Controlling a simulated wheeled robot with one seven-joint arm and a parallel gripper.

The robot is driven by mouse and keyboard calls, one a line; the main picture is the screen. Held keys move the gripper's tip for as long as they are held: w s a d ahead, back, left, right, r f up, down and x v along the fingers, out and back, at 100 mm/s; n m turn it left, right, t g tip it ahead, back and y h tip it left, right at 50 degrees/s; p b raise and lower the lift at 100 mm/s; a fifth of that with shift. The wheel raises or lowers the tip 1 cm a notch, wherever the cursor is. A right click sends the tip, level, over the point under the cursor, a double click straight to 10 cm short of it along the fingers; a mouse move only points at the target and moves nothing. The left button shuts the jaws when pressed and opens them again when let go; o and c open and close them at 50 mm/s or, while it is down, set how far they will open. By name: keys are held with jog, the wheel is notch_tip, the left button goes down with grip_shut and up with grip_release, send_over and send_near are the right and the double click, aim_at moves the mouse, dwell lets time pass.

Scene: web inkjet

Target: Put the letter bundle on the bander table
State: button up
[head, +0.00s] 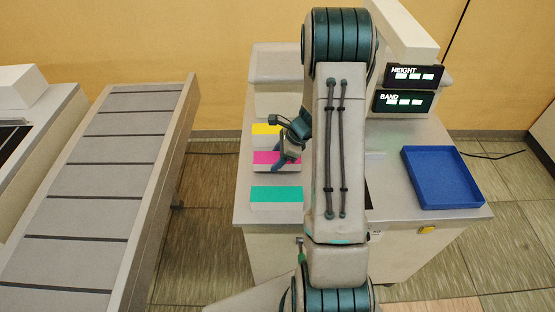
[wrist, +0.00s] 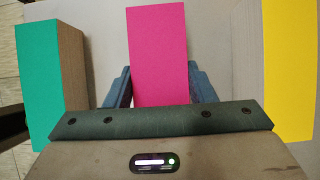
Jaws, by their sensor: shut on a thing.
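Three bundles with coloured tops are in a row at the left side of the bander table (head: 221,208): yellow (head: 265,129), pink (head: 264,157) and teal (head: 277,194). No marking shows which one is the letter bundle. My gripper (head: 286,160) is shut on the pink-topped bundle, which also shows in the wrist view (wrist: 158,50) between the two blue fingers. The teal bundle (wrist: 43,80) is to its left there and the yellow bundle (wrist: 290,70) to its right, both apart from the fingers. I cannot tell whether the pink bundle touches the table.
A blue tray (head: 442,177) lies at the table's right side. The bander's HEIGHT display (head: 413,75) and BAND display (head: 404,101) stand at the back. My arm hides the table's middle. A conveyor (head: 105,170) runs along the left, with a floor gap between.

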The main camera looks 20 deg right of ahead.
jog(key=shift+f, duration=0.9)
jog(key=shift+f, duration=0.15)
jog(key=o, duration=1.1)
jog(key=shift+c, duration=0.2)
